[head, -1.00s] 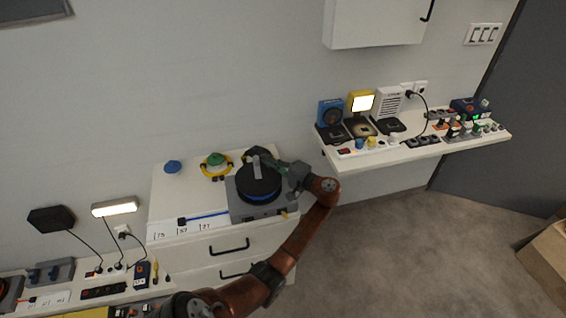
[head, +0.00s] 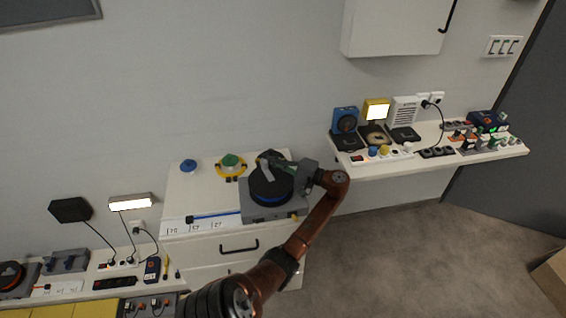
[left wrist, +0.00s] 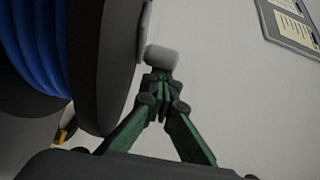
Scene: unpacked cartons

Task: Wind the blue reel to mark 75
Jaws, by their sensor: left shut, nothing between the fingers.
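The blue reel (head: 268,188) is a dark drum with blue line wound beneath its black top disc, on a grey base on the white cabinet. Its blue line (head: 215,215) runs left to a black end near the middle of the printed marks (head: 194,228); the digits are too small to read surely. The drum's edge and blue winding (left wrist: 38,45) fill the left of the left wrist view. My left gripper (left wrist: 160,84) is shut and empty, its tips just below the pale crank knob (left wrist: 162,57); contact is unclear. My right gripper is out of view.
A wall shelf (head: 440,155) with several devices is at right. An orange reel (head: 11,274) and power strips stand on the lower left bench.

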